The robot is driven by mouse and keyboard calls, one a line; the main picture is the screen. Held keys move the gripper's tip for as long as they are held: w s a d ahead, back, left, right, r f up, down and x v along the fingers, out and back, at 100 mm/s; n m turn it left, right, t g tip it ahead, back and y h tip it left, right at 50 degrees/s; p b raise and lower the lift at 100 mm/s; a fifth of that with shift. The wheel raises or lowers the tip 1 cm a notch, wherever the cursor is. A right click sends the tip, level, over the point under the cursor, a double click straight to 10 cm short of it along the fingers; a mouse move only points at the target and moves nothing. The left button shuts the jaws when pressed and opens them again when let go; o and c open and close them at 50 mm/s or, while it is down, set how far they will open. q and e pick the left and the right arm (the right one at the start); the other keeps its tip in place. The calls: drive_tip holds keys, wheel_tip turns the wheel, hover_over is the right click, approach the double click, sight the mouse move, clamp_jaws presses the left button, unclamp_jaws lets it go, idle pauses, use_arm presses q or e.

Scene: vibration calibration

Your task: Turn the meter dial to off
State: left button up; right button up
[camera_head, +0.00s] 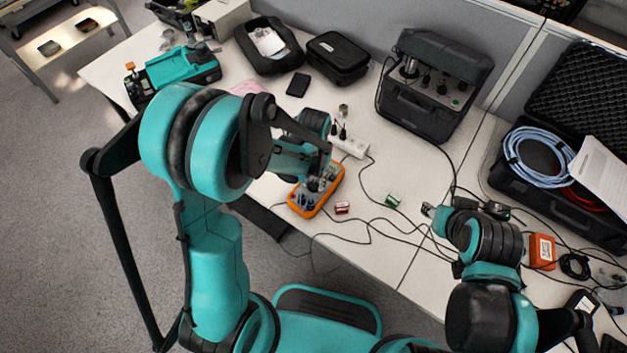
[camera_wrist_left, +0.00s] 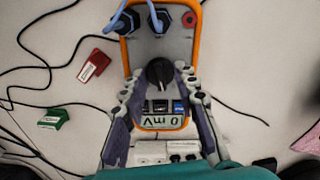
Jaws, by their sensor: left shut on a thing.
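An orange-edged handheld meter (camera_head: 318,207) lies on the white table; its orange rim also shows in the left wrist view (camera_wrist_left: 198,22). Its black round dial (camera_wrist_left: 159,71) sits mid-face. The display (camera_wrist_left: 163,122) reads 0 mV, upside down in that view. Two dark plugs with blue leads sit at the meter's other end. My left gripper (camera_wrist_left: 160,78) is over the meter, its fingertips closed on both sides of the dial; in the head view the gripper (camera_head: 320,180) hides much of the meter. My right gripper (camera_head: 430,210) is over the table to the right, apart from the meter.
A red block (camera_head: 342,208) and a green block (camera_head: 391,201) lie beside the meter. Black cables cross the table. A white power strip (camera_head: 350,146) is behind. A black cased instrument (camera_head: 430,110) and an open case with blue cable (camera_head: 538,150) stand farther right.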

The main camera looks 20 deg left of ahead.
sight(314, 183)
use_arm(q)
drive_tip(key=n, duration=0.5)
drive_tip(key=shift+b, duration=0.3)
drive_tip(key=shift+n, duration=0.3)
drive_tip(key=o, duration=1.2)
drive_tip(key=shift+c, duration=0.2)
wheel_tip(314, 183, up, 12)
